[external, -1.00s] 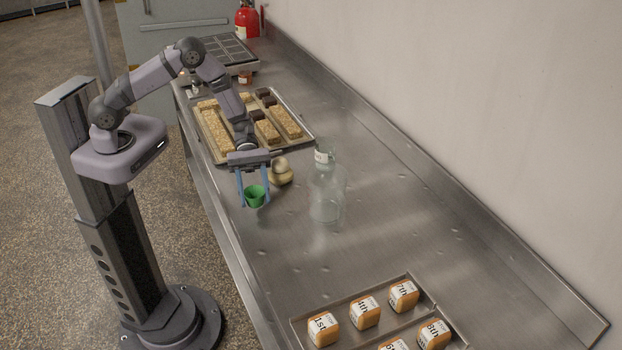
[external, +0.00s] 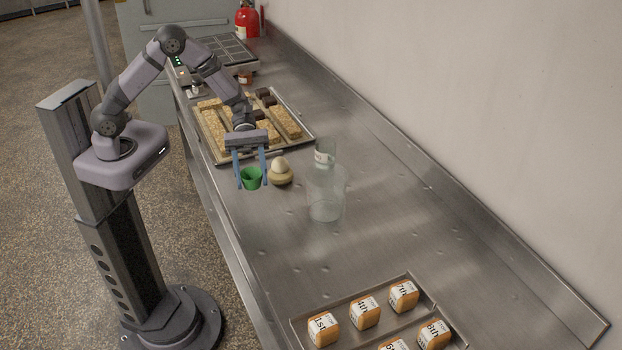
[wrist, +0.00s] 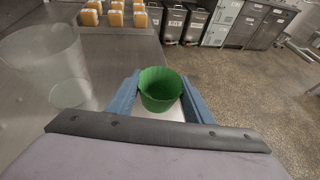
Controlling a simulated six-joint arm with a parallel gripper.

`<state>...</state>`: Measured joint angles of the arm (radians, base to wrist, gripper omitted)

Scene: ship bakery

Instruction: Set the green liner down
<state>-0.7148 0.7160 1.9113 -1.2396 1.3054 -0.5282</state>
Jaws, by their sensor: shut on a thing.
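The green liner (external: 251,178) is a small fluted cup, held upright between the blue fingers of my gripper (external: 251,184). It also shows in the wrist view (wrist: 160,90), its open top towards the camera and a finger on either side. My gripper is shut on it above the steel counter (external: 262,245), near the counter's front edge. I cannot tell exactly how high the liner's base is over the surface.
A round pale item (external: 281,171) sits close to the liner's right. A large clear vessel (external: 326,195) stands further right. A tray of bars (external: 215,135) lies behind. A tray of labelled cubes (external: 297,325) is at the near end. Counter between is clear.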

